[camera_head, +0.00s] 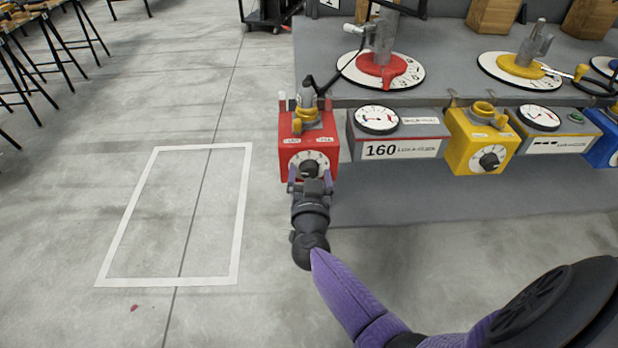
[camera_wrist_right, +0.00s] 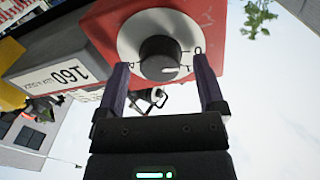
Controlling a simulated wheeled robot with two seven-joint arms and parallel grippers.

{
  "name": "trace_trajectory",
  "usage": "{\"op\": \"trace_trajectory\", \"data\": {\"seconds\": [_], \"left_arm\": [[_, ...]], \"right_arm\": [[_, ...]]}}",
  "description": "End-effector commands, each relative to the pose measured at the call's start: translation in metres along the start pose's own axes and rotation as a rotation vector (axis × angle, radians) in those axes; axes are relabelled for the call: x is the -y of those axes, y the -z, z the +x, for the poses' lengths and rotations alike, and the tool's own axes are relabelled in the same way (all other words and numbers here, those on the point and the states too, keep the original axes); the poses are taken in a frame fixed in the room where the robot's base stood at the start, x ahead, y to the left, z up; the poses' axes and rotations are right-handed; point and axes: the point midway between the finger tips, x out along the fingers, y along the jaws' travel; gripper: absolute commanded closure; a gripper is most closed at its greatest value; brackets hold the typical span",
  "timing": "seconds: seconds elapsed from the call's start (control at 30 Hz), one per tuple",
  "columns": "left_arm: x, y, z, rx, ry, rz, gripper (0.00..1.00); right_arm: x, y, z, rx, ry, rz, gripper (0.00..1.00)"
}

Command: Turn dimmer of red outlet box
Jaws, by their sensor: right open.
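The red outlet box (camera_head: 310,148) hangs at the left end of the grey bench, with a white dial on its front. A black dimmer knob (camera_head: 309,168) sits in the middle of that dial. In the right wrist view, the red box (camera_wrist_right: 225,22) is upside down and close, with the knob (camera_wrist_right: 160,58) between and just beyond the fingertips. My right gripper (camera_head: 310,178) is open in front of the dial; it also shows in the right wrist view (camera_wrist_right: 162,75). I cannot tell whether a finger touches the knob. My left gripper is not in view.
A meter box marked 160 (camera_head: 398,140) is just right of the red box. A yellow outlet box (camera_head: 478,138) and a blue one (camera_head: 605,148) are farther right. A cable drops to the red box's top. The floor to the left is clear, with a white taped rectangle (camera_head: 240,200).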

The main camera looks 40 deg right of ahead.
Motion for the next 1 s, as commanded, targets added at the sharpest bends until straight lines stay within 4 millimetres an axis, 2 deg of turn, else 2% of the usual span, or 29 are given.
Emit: {"op": "trace_trajectory", "data": {"seconds": [0.1, 0.5, 0.53, 0.77, 1.0], "left_arm": [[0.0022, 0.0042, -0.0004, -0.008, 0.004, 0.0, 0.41], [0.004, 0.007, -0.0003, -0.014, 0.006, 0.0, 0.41], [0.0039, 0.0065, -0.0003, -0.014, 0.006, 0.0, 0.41], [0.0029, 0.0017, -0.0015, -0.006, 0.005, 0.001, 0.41], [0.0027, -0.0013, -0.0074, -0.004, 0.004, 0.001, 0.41]], "right_arm": [[0.0001, 0.0004, -0.0002, 0.0, 0.0, 0.0, 0.12], [0.0001, 0.0, -0.0006, 0.0, 0.0, 0.0, 0.96], [0.0001, 0.0, -0.0006, 0.0, 0.0, 0.0, 1.0], [0.0001, 0.0001, -0.0007, 0.002, 0.0, 0.019, 1.0], [0.0006, 0.001, -0.0011, 0.009, 0.0, 0.133, 1.0]]}}
